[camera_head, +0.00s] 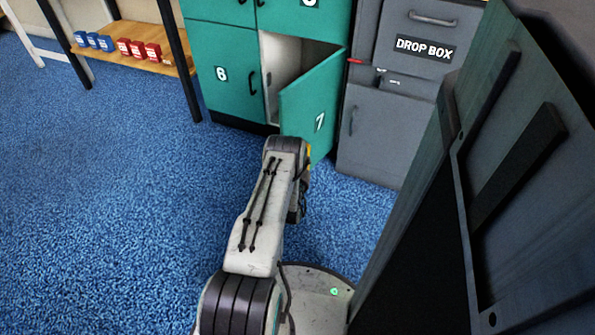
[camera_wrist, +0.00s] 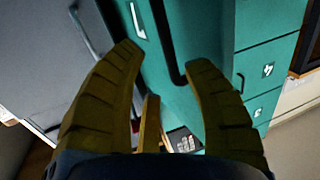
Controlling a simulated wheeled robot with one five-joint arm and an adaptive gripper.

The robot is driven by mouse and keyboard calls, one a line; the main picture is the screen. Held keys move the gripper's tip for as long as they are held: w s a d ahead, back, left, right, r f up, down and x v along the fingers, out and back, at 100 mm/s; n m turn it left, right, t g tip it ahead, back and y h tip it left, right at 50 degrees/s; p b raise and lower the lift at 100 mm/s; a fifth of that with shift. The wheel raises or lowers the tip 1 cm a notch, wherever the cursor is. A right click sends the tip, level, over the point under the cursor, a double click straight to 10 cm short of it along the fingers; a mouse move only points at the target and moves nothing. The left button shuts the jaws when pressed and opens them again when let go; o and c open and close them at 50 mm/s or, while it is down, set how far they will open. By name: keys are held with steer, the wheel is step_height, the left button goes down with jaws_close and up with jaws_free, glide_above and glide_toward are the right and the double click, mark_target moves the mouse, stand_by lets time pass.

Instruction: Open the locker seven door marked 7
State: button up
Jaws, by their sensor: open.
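The teal locker seven door marked 7 (camera_head: 312,100) stands partly open, swung outward, with a pale interior (camera_head: 284,62) showing behind it. Its number plate and black bar handle (camera_wrist: 166,40) show in the wrist view. In the head view my arm ends at the door's lower part and hides most of the gripper.
The closed door marked 6 (camera_head: 222,90) is left of the opening. A grey drop box (camera_head: 420,45) stands right of the lockers. A shelf (camera_head: 130,60) with blue and red boxes is at the far left. A large dark panel (camera_head: 520,200) rises close on the right. Blue carpet (camera_head: 110,200) is clear at left.

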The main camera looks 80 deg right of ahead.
steer(key=a, duration=0.9)
steer(key=shift+s+a, duration=0.15)
steer(key=shift+s, duration=0.1)
steer(key=shift+c, duration=0.3)
